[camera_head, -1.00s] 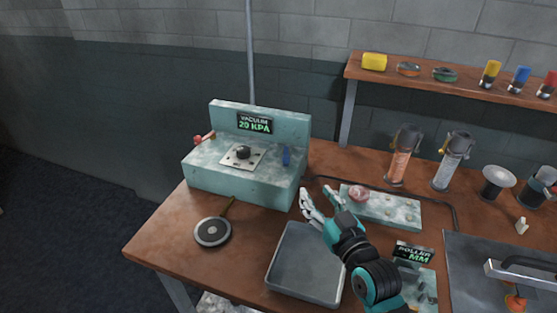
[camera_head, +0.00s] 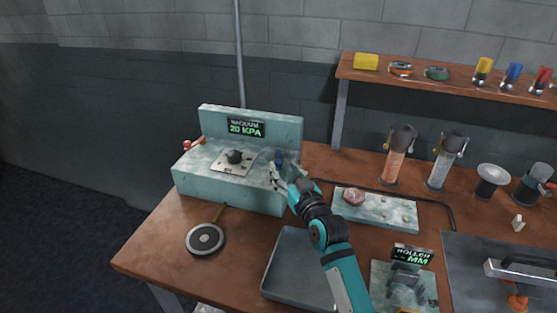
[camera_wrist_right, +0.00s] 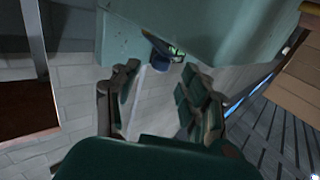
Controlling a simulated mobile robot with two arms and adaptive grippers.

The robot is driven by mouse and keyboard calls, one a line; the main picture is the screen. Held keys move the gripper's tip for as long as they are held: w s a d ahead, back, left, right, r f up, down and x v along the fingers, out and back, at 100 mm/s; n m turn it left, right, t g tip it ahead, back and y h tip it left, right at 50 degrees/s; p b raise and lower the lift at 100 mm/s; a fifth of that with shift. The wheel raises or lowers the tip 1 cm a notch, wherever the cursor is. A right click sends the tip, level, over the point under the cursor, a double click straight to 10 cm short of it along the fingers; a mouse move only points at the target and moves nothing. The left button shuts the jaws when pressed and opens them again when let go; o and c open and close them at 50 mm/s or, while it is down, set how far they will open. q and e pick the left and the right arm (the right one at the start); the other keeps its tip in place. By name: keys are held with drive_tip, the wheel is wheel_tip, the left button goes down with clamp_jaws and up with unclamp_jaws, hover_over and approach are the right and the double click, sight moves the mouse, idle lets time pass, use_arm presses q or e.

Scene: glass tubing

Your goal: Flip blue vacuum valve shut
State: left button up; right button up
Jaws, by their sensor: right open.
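The blue vacuum valve (camera_head: 278,156) is a small upright blue lever on the right part of the pale teal vacuum unit (camera_head: 225,185), whose display reads "VACUUM 20 KPA". My right gripper (camera_head: 284,172) is open at the unit's right front edge, with its fingers just in front of and around the lever; contact cannot be told. In the right wrist view the blue lever (camera_wrist_right: 160,54) shows beyond and between the two open fingers (camera_wrist_right: 160,95). My left gripper is not in view.
A grey tray (camera_head: 298,270) lies below my right arm. A round black pad with a handle (camera_head: 205,238) lies at the front left. A pale plate with a pink lump (camera_head: 375,208) and standing burners (camera_head: 398,158) are to the right. A red-tipped lever (camera_head: 195,145) is on the unit's left.

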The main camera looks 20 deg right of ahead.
sight(280, 166)
drive_tip(key=shift+w+a, duration=0.2)
drive_tip(key=shift+w, duration=2.05)
drive_tip(key=shift+c, duration=0.2)
clamp_jaws()
drive_tip(key=shift+w+f, duration=0.15)
drive_tip(key=shift+f, duration=0.1)
